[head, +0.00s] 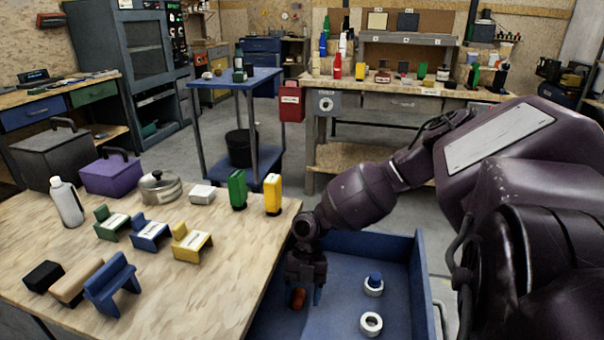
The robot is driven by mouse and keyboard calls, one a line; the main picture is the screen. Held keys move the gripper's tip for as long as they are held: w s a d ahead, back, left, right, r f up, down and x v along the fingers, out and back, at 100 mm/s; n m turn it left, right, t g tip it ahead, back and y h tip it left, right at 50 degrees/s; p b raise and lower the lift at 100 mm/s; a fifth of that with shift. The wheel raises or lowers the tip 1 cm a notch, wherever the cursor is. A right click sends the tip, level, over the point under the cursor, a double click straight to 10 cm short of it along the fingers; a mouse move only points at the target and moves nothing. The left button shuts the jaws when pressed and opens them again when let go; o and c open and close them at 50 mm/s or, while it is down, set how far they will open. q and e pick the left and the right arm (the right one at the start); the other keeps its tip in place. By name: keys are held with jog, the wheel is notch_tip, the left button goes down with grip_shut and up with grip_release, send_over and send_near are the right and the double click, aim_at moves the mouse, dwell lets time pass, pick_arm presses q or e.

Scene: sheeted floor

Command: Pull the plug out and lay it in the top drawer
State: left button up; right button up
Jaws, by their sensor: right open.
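My right gripper (305,290) points down over the blue open drawer (345,248) beside the wooden table, its jaws apart. A small orange-brown piece (298,299) shows at its fingertips, partly hidden by them; it may be the plug, but I cannot tell for sure. I cannot tell whether it touches the fingers or the drawer floor. In the drawer, to the right of the gripper, are a white ring with a blue piece in it (374,281) and an open white ring (371,324). My left gripper is out of view.
The wooden table (190,285) holds small coloured chair-shaped blocks, a pot (160,187), a white bottle (67,203), and green (237,190) and yellow (272,194) containers near the drawer. A blue cart (240,85) and a workbench (400,88) stand behind.

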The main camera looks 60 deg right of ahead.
jog(key=shift+w+d+r, duration=0.1)
jog(key=shift+d+r, duration=0.05)
jog(key=shift+r, duration=0.15)
jog(key=p+v, duration=0.1)
jog(key=v, duration=0.3)
jog(key=shift+r+p, duration=0.2)
jog(key=shift+p, duration=0.2)
pick_arm(q)
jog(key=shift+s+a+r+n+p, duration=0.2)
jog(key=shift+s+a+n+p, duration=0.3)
jog(key=shift+p, duration=0.35)
pick_arm(e)
jog(key=shift+v, duration=2.9)
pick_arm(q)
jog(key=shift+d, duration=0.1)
